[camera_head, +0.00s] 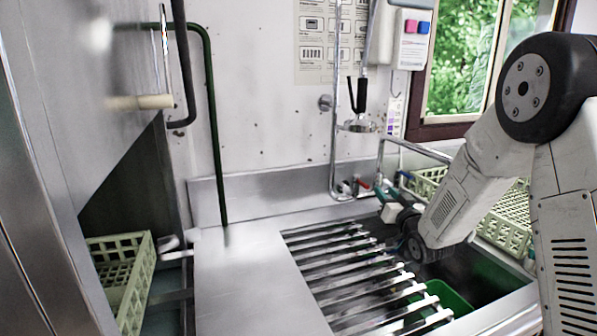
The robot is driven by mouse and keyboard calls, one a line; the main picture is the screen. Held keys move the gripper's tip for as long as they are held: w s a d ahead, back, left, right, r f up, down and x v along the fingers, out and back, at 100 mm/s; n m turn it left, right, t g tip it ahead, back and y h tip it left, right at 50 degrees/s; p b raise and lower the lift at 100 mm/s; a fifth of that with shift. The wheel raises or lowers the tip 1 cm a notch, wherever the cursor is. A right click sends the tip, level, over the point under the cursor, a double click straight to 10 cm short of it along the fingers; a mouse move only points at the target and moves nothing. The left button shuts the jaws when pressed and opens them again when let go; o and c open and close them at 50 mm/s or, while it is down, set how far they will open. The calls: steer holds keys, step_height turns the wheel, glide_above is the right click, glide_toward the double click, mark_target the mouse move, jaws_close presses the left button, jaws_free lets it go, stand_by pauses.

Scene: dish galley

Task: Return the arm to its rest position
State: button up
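My arm comes in from the right edge, its big dark joint high and its pale link sloping down to the left. Its wrist end, with my gripper (391,212), is over the back right of the slatted metal rack (340,265), beside the sink. The gripper is small and partly hidden by the wrist. I cannot see its fingers clearly, nor whether it holds anything.
A green bin (447,298) sits in the sink below the wrist. Pale green crates stand at right (508,215) and lower left (122,275). A spray hose (360,122) hangs behind the arm. The flat steel counter (250,285) is clear.

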steer(key=s+d+r+g+h, duration=0.1)
steer(key=s+r+g+h, duration=0.2)
steer(key=s, duration=0.5)
steer(key=s+r+g+h, duration=0.1)
steer(key=s+r+g, duration=0.2)
steer(key=s+g, duration=0.35)
steer(key=s+a+g, duration=0.2)
steer(key=s+g, duration=0.6)
steer(key=s, duration=2.6)
steer(key=t+y, duration=0.2)
steer(key=t, duration=1.2)
glide_toward(362, 182)
steer(key=s+d+r, duration=0.2)
steer(key=s+d, duration=0.2)
steer(key=s, duration=0.3)
steer(key=w+a+f+t+y, duration=0.1)
steer(key=w+t, duration=0.1)
steer(key=w, duration=0.3)
steer(key=w+a+f+t+y, duration=0.1)
steer(key=w+f+t, duration=0.1)
steer(key=w, duration=0.3)
steer(key=w+a+f+t+y, duration=0.1)
steer(key=w+a+t, duration=0.1)
steer(key=w, duration=0.3)
steer(key=shift+w+a+f+y, duration=0.2)
steer(key=shift+w+y, duration=0.1)
steer(key=shift+w, duration=0.1)
steer(key=shift+x, duration=0.8)
